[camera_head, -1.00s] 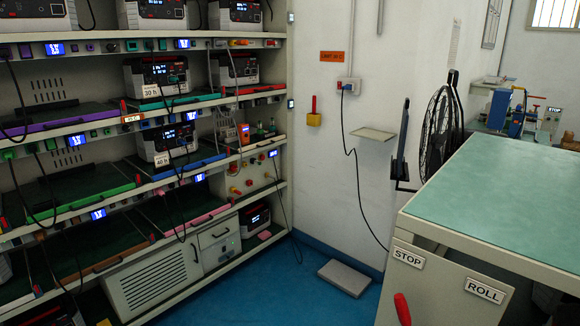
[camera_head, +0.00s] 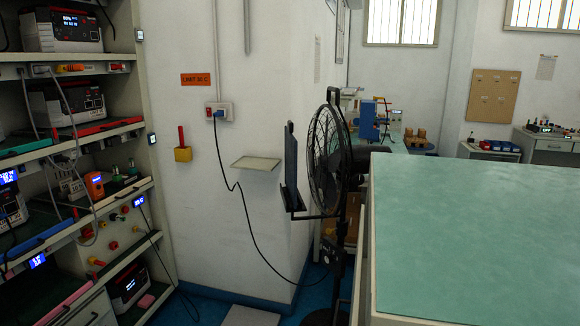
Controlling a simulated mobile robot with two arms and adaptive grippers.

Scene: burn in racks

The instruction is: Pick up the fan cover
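A black standing fan (camera_head: 326,165) with a round wire guard is seen nearly edge-on between the white wall and the green-topped bench. Its pole runs down to a dark base on the floor. A thin dark upright panel (camera_head: 290,160) stands on a bracket just left of the fan. I cannot tell whether the fan cover is the wire guard, this panel or something hidden. Neither of my grippers is in view.
The green-topped bench (camera_head: 480,230) fills the right front. Racks (camera_head: 75,140) with power units stand at the left. A small wall shelf (camera_head: 256,163) and a socket (camera_head: 218,112) with a hanging cable are on the wall (camera_head: 185,35). Blue floor shows in the narrow gap between.

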